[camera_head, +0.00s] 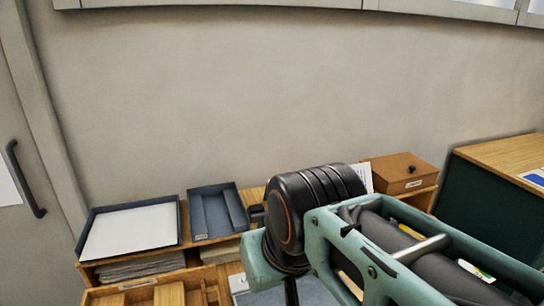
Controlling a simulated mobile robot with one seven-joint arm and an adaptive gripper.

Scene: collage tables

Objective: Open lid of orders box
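A brown box (399,173) sits at the right end of the low wooden shelf unit against the wall. My arm's teal and black links reach in from the lower right and pass in front of the shelf, left of and below the box. My gripper itself is not visible.
A dark tray (182,223) with white paper and a smaller dark tray (245,208) stand on the shelf unit's left part. A wooden-topped dark cabinet (482,203) stands right of the box. A door with a dark handle (27,180) is at far left.

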